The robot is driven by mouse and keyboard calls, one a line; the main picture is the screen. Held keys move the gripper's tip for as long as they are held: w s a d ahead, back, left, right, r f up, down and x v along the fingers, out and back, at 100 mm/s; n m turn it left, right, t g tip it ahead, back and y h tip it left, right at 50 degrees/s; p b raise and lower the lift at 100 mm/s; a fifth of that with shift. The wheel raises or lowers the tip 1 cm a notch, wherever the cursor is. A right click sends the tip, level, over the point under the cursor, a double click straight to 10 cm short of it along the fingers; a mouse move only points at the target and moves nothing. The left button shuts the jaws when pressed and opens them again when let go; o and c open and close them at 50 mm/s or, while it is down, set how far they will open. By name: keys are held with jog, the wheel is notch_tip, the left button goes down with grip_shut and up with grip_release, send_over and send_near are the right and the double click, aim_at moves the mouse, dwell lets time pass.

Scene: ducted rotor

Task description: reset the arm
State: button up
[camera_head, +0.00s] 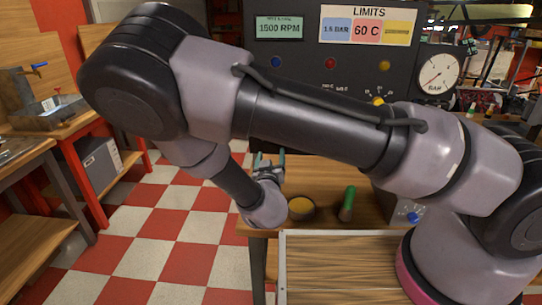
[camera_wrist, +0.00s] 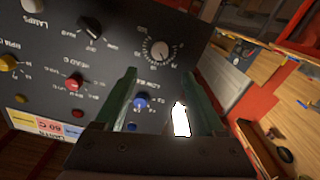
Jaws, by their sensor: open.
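My gripper (camera_head: 269,157) shows in the head view left of the picture's middle, at the left edge of the wooden table (camera_head: 310,170). Its two green fingers stand apart with nothing between them, also in the wrist view (camera_wrist: 160,73). My arm is bent across the head view and hides part of the table and the dark control panel (camera_head: 295,45). In the wrist view the panel (camera_wrist: 60,50) appears upside down beyond the fingers, with knobs and coloured buttons. A bright white patch shows between the fingers; I cannot tell what it is.
A round dish with yellow contents (camera_head: 301,206) and a green-handled tool (camera_head: 348,204) lie on the table beside my gripper. A pressure gauge (camera_head: 437,73) is on the panel's right. A workbench (camera_head: 75,127) stands at left. The checkered floor (camera_head: 150,230) between is clear.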

jog(key=shift+w, duration=0.1)
jog(key=w+d+r+m+g, duration=0.4)
jog(key=w+d+m+g, duration=0.1)
jog(key=m+g, duration=0.15)
jog(key=s+d+r+m+g+y, duration=0.1)
jog(key=d+r+g+y, duration=0.15)
jog(key=r, duration=0.45)
jog(key=d+r+g+y, duration=0.1)
jog(key=d+r, duration=0.2)
jog(key=r, duration=0.4)
jog(key=s+d+r+y, duration=0.1)
jog(key=s+d+r, duration=0.75)
jog(key=r, duration=0.35)
jog(key=s+d+r+h, duration=0.2)
jog(key=s+d+r, duration=0.2)
jog(key=s+d, duration=0.4)
jog(key=s+n, duration=0.1)
jog(key=s, duration=0.3)
jog(key=shift+d+r+g, duration=0.15)
jog(key=shift+r+g, duration=0.15)
jog(key=shift+g, duration=0.1)
